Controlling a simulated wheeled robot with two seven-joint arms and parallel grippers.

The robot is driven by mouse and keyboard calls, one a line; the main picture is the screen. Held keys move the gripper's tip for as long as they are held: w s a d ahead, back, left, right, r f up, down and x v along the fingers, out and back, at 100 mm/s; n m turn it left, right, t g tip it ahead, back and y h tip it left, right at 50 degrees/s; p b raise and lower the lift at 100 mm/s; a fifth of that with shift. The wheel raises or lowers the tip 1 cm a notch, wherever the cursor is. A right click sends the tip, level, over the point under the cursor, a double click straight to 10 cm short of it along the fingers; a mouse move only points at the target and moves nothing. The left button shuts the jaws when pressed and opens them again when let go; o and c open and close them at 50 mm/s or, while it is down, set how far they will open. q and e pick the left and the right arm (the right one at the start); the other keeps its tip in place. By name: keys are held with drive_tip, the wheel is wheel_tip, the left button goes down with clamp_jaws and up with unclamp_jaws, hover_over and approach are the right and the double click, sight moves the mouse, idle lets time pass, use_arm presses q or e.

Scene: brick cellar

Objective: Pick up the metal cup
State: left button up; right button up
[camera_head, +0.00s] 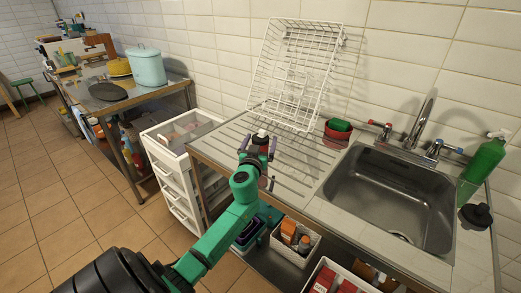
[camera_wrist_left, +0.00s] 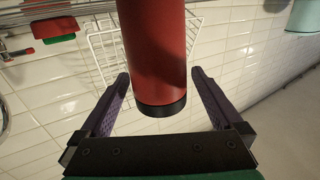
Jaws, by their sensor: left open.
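A tall red cylinder with a black end band, the only thing here that could be the metal cup (camera_wrist_left: 158,50), shows large in the left wrist view. In the head view the cup (camera_head: 261,137) stands on the ribbed steel drainboard, mostly hidden by my gripper; its dark and pale top shows. My left gripper (camera_head: 258,147) is open at the cup. In the left wrist view the fingers of my left gripper (camera_wrist_left: 160,77) are on either side of the cup, with gaps visible on both sides. My right gripper is not in view.
A white wire rack (camera_head: 290,70) leans on the tiled wall behind the cup. A green bottle (camera_head: 485,158) is at far right. White drawers (camera_head: 175,180) stand left.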

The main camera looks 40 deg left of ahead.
use_arm(q)
drive_tip(key=shift+c, duration=0.3)
drive_tip(key=c, duration=0.5)
drive_tip(key=shift+r, duration=0.1)
clamp_jaws()
drive_tip(key=shift+r, duration=0.1)
drive_tip(key=shift+r+p, duration=0.35)
drive_tip(key=shift+r, duration=0.15)
wheel_tip(320, 180, up, 8)
drive_tip(key=p, duration=0.2)
drive_tip(key=shift+f+p, duration=0.15)
drive_tip(key=shift+p, duration=0.15)
wheel_tip(320, 180, up, 17)
drive_tip(key=p, duration=0.6)
